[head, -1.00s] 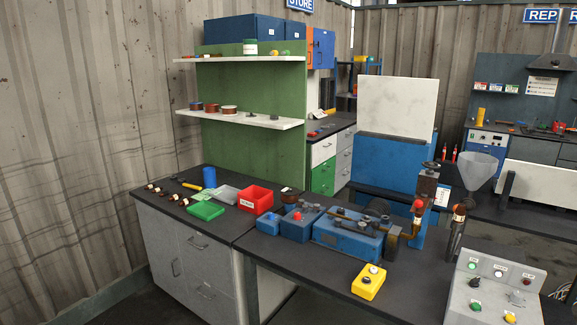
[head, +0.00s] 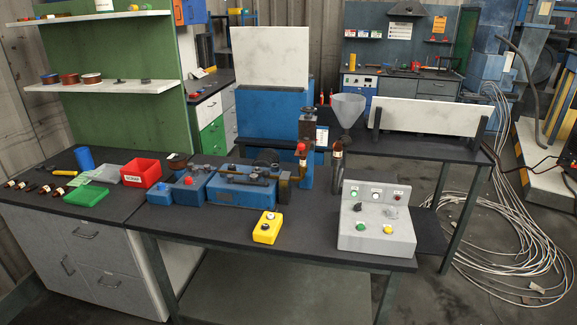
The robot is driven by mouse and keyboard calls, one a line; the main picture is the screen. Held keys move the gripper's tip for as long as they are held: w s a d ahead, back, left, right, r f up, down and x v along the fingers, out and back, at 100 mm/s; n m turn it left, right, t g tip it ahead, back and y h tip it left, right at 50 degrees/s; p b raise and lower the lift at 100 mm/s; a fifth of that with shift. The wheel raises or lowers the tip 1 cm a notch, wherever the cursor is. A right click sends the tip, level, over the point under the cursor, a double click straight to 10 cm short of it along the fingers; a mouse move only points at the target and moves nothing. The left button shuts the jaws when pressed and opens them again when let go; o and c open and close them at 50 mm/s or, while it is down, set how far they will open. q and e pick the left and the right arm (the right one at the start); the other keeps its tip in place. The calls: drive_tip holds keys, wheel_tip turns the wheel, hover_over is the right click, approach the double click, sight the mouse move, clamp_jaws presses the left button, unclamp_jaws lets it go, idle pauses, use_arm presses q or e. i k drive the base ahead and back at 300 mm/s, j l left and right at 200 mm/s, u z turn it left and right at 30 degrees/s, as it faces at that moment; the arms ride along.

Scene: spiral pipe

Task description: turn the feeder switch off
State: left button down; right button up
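A grey control box (head: 376,241) stands on the front right of the dark bench. Another control sits at the right of the face. The labels are too small to read, so I cannot tell which control is the feeder switch or its position. A grey funnel (head: 347,108) stands behind the box. Neither of my grippers shows in the head view.
A yellow button box (head: 267,228) sits left of the control box. Blue machine units (head: 242,191) stand behind it. A red bin (head: 141,173) and a green tray (head: 87,195) are farther left. Loose cables (head: 495,240) lie on the floor at right.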

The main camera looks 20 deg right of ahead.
sight(357, 207)
drive_tip(key=z, duration=1.35)
